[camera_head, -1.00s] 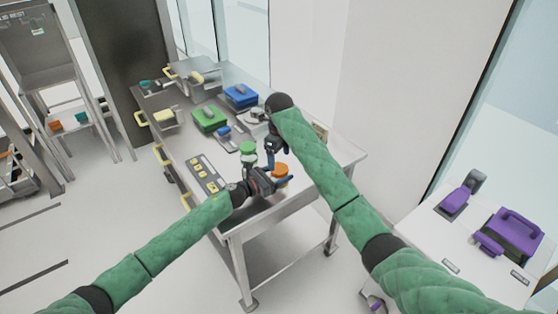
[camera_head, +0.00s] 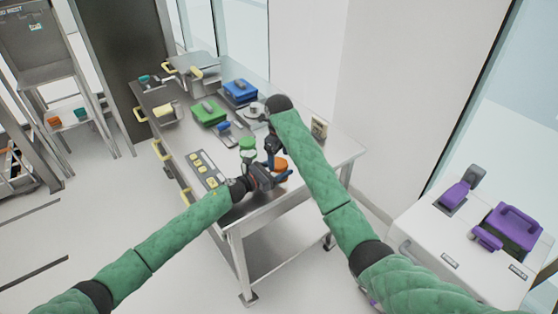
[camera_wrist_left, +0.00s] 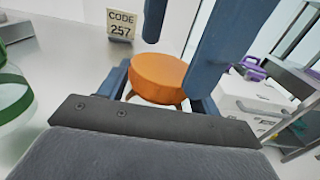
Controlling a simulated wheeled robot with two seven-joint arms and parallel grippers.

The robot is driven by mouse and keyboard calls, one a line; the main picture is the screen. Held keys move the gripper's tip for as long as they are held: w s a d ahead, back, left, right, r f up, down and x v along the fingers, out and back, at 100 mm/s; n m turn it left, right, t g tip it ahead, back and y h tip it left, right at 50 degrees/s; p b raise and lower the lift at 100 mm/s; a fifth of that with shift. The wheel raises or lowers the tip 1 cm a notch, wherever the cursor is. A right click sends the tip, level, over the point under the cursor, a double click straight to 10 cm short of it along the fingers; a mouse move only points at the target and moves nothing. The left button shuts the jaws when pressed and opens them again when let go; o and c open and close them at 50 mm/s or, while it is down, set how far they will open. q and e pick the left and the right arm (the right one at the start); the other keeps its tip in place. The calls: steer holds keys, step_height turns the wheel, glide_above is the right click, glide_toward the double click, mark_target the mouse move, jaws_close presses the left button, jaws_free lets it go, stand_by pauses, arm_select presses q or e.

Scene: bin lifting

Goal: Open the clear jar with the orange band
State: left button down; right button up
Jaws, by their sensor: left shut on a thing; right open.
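The jar with the orange top (camera_head: 281,164) stands near the front right part of the metal table. In the left wrist view its round orange lid (camera_wrist_left: 158,76) shows between blue fingers, and its body is mostly hidden. My left gripper (camera_head: 277,178) is shut on this jar from the side, below the lid. My right gripper (camera_head: 272,150) comes from above and is open. Its two blue fingers (camera_wrist_left: 182,42) hang down close to the orange lid in the left wrist view. I cannot tell if they touch it.
A jar with a green lid (camera_head: 247,143) stands just left, and its clear side shows in the wrist view (camera_wrist_left: 10,95). A CODE 257 sign (camera_wrist_left: 121,24) stands behind. Green (camera_head: 209,113) and blue (camera_head: 240,91) cases and a yellow-button panel (camera_head: 206,168) occupy the metal table (camera_head: 258,208).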

steer(key=shift+f, duration=1.05)
steer(key=c, duration=1)
steer(key=o, duration=1.1)
steer(key=shift+w+d+r, duration=0.1)
steer(key=shift+r, duration=2.15)
